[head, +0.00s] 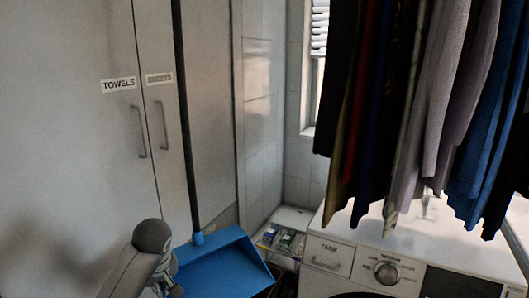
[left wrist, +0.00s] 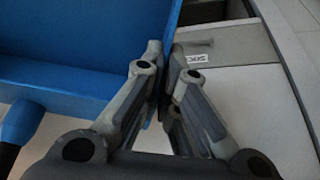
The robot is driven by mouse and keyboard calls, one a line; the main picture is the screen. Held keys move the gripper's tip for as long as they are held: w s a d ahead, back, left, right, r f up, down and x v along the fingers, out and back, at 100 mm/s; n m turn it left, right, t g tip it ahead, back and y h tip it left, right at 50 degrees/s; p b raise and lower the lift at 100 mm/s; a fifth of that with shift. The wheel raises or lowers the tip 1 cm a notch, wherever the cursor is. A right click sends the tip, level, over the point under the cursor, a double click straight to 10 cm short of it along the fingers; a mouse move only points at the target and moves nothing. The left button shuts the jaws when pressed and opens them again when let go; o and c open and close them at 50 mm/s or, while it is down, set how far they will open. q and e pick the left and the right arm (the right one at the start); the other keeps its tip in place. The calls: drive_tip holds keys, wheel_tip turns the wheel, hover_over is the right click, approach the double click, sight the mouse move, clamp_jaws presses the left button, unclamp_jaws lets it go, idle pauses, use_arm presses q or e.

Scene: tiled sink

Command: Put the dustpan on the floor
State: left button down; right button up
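The blue dustpan (head: 225,265) has a long dark handle (head: 186,120) that rises nearly upright in front of the cabinet doors. In the left wrist view the blue pan (left wrist: 75,85) fills the upper left, with its edge running between my fingers. My left gripper (left wrist: 163,72) is shut on that edge. In the head view only part of it (head: 172,283) shows, at the pan's left side. The pan's underside and the floor below it are hidden in the head view. My right gripper is not in view.
Tall pale cabinet doors (head: 75,130) stand at the left, one labelled TOWELS. A washing machine (head: 340,262) stands at the right under hanging clothes (head: 440,100). Small packets (head: 285,240) lie in the corner. A labelled drawer front (left wrist: 215,75) is close to my left gripper.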

use_arm(q)
drive_tip(key=s+d+r+m+h, duration=0.1)
drive_tip(key=s+d+r+m, duration=0.2)
drive_tip(key=s+d+r, duration=0.25)
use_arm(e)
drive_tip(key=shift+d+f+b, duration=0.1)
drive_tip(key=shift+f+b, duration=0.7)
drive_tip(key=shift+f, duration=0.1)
use_arm(q)
drive_tip(key=s+d+f+m+h, duration=0.1)
drive_tip(key=s+m, duration=0.3)
drive_tip(key=s, duration=0.5)
drive_tip(key=shift+s+d+f+t+h, duration=0.3)
drive_tip(key=shift+d+t+h, duration=0.1)
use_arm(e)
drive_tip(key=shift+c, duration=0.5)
